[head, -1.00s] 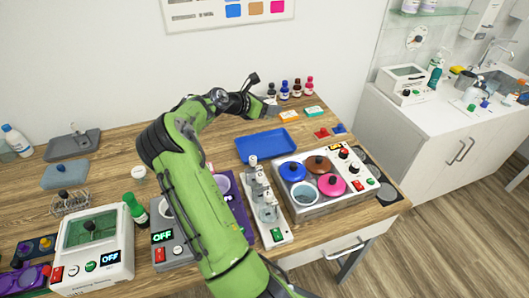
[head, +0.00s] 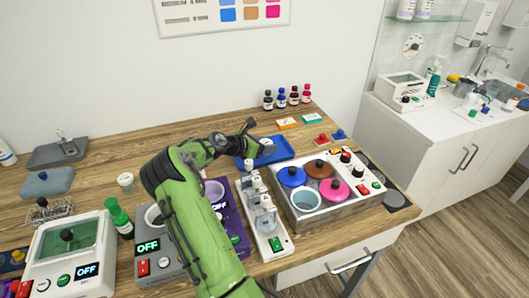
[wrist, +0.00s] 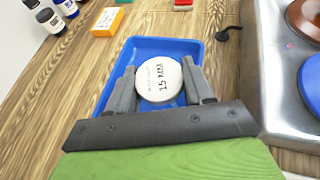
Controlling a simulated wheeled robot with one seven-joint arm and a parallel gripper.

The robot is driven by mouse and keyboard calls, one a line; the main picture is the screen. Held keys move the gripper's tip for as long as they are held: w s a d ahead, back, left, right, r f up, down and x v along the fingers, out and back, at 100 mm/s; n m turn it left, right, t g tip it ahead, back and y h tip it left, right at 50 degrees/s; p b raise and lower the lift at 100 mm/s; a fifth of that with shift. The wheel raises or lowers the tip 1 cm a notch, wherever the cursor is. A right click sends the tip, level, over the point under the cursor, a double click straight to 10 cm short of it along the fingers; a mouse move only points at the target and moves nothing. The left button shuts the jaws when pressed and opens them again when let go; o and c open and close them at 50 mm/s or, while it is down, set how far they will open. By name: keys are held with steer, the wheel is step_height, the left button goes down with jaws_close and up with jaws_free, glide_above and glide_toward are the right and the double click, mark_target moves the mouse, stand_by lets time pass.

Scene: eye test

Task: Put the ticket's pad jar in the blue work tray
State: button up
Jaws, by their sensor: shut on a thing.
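A white round jar (wrist: 158,80) with "15 MM" on its lid is between the fingers of my gripper (wrist: 160,86) in the wrist view. My gripper is shut on it. The jar is over the blue work tray (wrist: 150,46), within its rim as seen from above; I cannot tell if it touches the tray floor. In the head view the blue tray (head: 283,147) lies at the back of the wooden bench, with my gripper (head: 257,150) at its left part. The jar's lower part is hidden. I cannot make out a ticket.
Several small bottles (head: 288,98) stand behind the tray. An orange box (head: 287,123) and a green box (head: 312,118) lie near them. A metal unit with coloured lids (head: 320,190) stands close at the tray's right. Another small white jar (head: 125,181) stands on the left.

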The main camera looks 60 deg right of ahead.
steer(key=shift+f, duration=0.95)
steer(key=o, duration=1.1)
steer(key=shift+c, duration=0.2)
